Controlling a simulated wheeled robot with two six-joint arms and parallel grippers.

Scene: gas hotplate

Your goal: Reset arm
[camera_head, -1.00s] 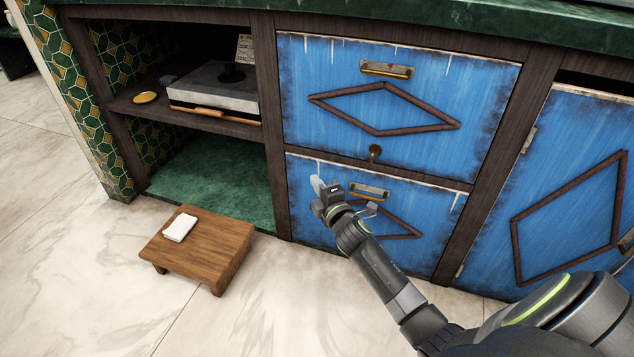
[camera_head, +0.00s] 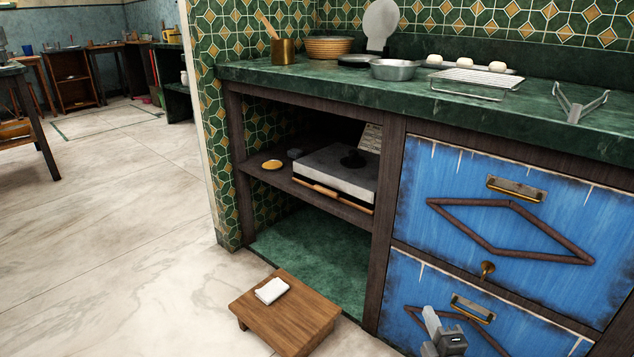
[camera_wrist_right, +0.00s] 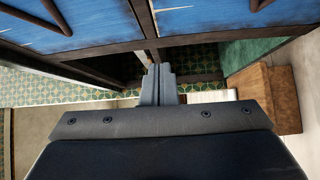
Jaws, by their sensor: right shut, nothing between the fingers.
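My right gripper (camera_head: 432,322) is at the bottom of the head view, in front of the lower blue drawer (camera_head: 405,292). Its fingers are together and empty. In the right wrist view the shut fingers (camera_wrist_right: 158,84) point toward the cabinet's dark wooden frame and open shelf space. Only the end of the right arm shows in the head view. My left gripper is not in any view.
A low wooden stool (camera_head: 300,312) with a folded white cloth (camera_head: 271,290) stands before the open shelf. A gas hotplate (camera_head: 340,172) sits on that shelf (camera_head: 290,186). The green counter (camera_head: 330,82) holds a bowl (camera_head: 393,70) and a wire rack (camera_head: 470,84).

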